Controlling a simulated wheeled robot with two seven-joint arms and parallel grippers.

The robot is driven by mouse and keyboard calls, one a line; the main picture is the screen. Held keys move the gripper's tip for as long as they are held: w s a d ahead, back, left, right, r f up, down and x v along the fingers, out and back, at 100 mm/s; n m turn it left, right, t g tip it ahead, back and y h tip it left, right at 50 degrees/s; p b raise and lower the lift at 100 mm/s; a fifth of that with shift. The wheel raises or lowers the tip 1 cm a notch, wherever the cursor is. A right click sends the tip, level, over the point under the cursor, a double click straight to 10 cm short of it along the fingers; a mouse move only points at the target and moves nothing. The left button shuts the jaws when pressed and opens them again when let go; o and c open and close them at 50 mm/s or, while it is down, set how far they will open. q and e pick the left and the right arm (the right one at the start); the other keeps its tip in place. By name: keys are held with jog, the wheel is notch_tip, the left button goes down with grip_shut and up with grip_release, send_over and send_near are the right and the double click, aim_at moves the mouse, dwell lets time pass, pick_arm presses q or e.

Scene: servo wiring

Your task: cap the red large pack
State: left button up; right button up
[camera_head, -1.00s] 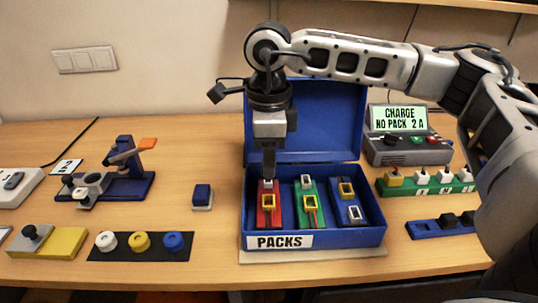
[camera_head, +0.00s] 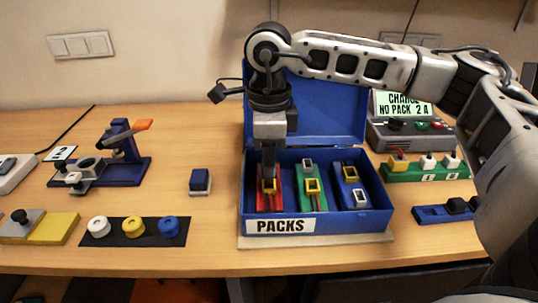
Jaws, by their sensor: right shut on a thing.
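The red pack (camera_head: 276,202) lies in the left slot of the blue box (camera_head: 345,226). It has a yellow square socket (camera_head: 269,186) at its front part. My right gripper (camera_head: 268,172) reaches straight down into the box at the rear part of this pack, just behind the yellow socket. It is shut on a small dark piece, apparently a black cap, which hardly stands out from the dark fingers. The gripper hides the pack's white socket, and I cannot tell whether the piece is seated there. My left gripper is not in view.
A green pack (camera_head: 316,203) and a blue pack (camera_head: 345,199) lie beside the red one. The open lid (camera_head: 335,110) stands behind. At right are a charger (camera_head: 405,138), a green rack (camera_head: 425,174) and a blue strip (camera_head: 430,214) with black pieces.

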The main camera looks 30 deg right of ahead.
jog(key=shift+b, duration=0.45)
dwell(1.2)
jog(key=shift+f+b, duration=0.55)
jog(key=shift+f, duration=0.15)
jog(key=shift+f+b, duration=0.4)
jog(key=shift+f, duration=0.3)
jog(key=o, duration=1)
